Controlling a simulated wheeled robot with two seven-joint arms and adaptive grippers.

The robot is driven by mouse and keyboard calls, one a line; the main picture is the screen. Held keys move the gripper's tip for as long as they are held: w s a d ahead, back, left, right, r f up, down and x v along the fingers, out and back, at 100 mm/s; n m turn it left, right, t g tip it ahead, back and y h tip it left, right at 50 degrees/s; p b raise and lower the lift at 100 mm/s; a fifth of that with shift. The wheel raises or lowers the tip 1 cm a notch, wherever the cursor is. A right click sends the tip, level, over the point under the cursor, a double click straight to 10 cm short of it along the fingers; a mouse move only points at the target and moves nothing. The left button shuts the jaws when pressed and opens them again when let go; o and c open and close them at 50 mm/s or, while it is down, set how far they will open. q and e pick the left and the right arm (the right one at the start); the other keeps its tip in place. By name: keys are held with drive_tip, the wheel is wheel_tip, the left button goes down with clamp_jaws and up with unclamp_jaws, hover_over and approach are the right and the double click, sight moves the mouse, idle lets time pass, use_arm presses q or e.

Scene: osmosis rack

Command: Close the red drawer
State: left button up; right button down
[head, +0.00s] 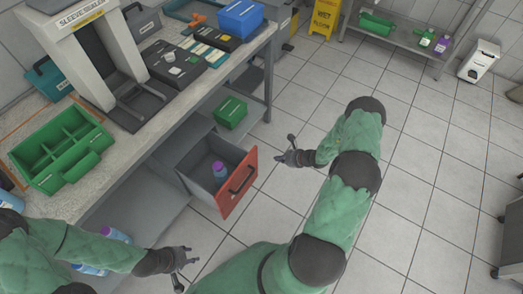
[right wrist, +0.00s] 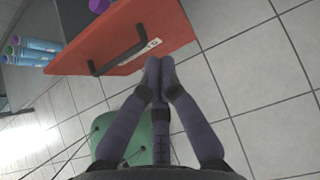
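The red drawer (head: 238,186) is pulled out from under the workbench. Its red front has a dark handle, and a purple-capped bottle (head: 220,173) stands inside its grey box. In the right wrist view the red front (right wrist: 115,38) fills the upper part, with the handle left of my fingertips. My left gripper (head: 184,266) is open and empty, below the drawer in the picture.
The workbench (head: 189,123) carries a green tray (head: 62,147), a sleeve sealer (head: 98,57) and a blue box (head: 241,17). A green bin (head: 230,112) sits beneath, behind the drawer. Bottles (head: 115,235) stand near my left arm. Tiled floor to the right is mostly clear.

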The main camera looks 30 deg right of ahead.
drive_tip(key=b+x, duration=0.1)
drive_tip(key=x, duration=0.3)
drive_tip(key=w+r+b+x, duration=0.1)
drive_tip(key=b+x, duration=0.1)
drive_tip(key=x, duration=0.2)
drive_tip(key=a+b+x, duration=0.1)
drive_tip(key=x, duration=0.3)
drive_tip(key=shift+w+r+b, duration=0.2)
drive_tip(key=shift+w+b, duration=0.2)
drive_tip(key=shift+w, duration=0.05)
use_arm(q)
wheel_tip(320, 180, down, 5)
drive_tip(key=shift+r, duration=0.1)
use_arm(e)
drive_tip(key=shift+w, duration=0.15)
